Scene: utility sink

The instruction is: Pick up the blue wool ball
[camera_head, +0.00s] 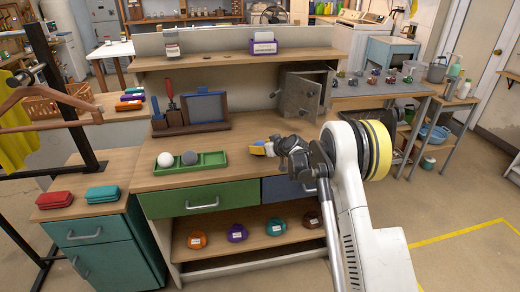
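My gripper (283,150) reaches in from the right, low over the wooden worktop (240,165). A small patch of blue, yellow and white (262,148) shows at its tip; I cannot tell whether this is a thing or part of my fingers, nor whether the fingers are open or shut. No ball is plainly blue wool. A teal round bundle (275,228) sits on the lower shelf, beside purple (237,233), orange (197,239) and brown (311,220) ones.
A wooden rack with a dark board (204,106) stands behind the tray. A grey metal box (303,92) with its door ajar is right of it, behind my gripper. An upper shelf (238,59) spans the back. The worktop between tray and gripper is clear.

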